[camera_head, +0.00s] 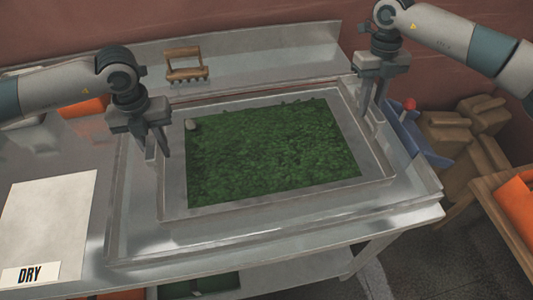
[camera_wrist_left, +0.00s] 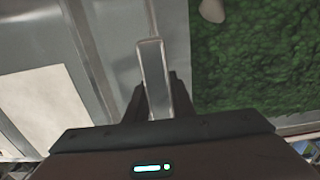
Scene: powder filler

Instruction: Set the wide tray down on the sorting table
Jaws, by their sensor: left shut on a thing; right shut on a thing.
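The wide tray (camera_head: 290,199) is a shallow grey metal tray with a layer of dark green leafy material in it. It is over the metal sorting table (camera_head: 330,237), inside a larger raised rim; I cannot tell whether its base touches the surface. My left gripper (camera_head: 158,152) is shut on the tray's left side, on an upright handle that shows in the left wrist view (camera_wrist_left: 153,75). My right gripper (camera_head: 374,112) is shut on the tray's right side, near its far corner. The tray looks about level.
A small pale lump (camera_head: 191,124) lies at the green material's far left corner. A white sheet marked DRY (camera_head: 48,225) lies on the left of the table. A wooden rake-like tool (camera_head: 186,66) is at the back.

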